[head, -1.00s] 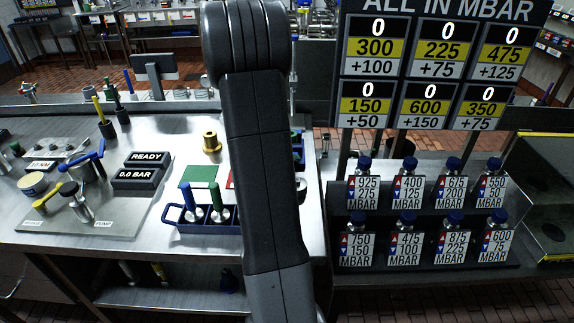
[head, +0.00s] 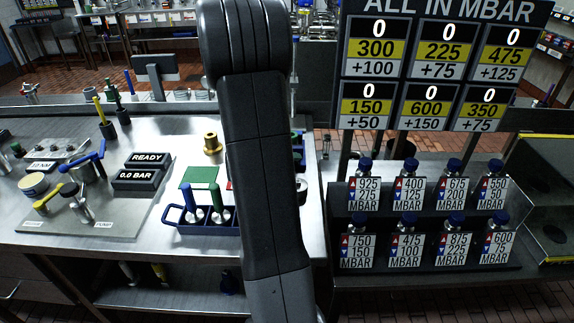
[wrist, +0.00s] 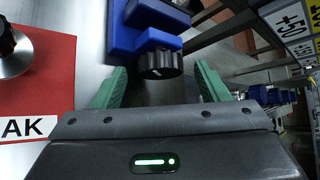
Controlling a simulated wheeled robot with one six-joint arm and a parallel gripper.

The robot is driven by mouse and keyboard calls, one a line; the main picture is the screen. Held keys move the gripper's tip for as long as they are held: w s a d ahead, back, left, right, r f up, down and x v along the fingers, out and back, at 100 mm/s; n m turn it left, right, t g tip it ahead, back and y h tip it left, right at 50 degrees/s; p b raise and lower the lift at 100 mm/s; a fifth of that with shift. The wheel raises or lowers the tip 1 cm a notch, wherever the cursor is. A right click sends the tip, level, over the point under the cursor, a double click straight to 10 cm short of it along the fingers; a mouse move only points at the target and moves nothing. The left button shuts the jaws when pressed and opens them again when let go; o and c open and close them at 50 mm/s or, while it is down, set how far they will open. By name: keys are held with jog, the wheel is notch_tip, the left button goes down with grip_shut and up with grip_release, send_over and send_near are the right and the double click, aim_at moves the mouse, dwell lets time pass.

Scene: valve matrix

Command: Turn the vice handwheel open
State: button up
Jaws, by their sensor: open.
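The vice (wrist: 148,25) is blue and stands on the metal bench top at the upper middle of the wrist view. Its handwheel (wrist: 160,63) is a small black ribbed knob with a pale mark, on the vice's near end. My gripper (wrist: 160,70) has green fingers, which are open, one on each side of the handwheel. A visible gap remains between each finger and the wheel. In the head view my arm hides the vice, the handwheel and the gripper.
A red panel (wrist: 35,85) with a silver-and-black knob (wrist: 12,52) lies left of my gripper. The pressure board (head: 440,65) and a rack of labelled bottles (head: 425,240) stand at the right. A blue tray (head: 205,228) holds blue and green-handled tools.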

jog(key=v, duration=0.6)
jog(key=shift+w, duration=0.1)
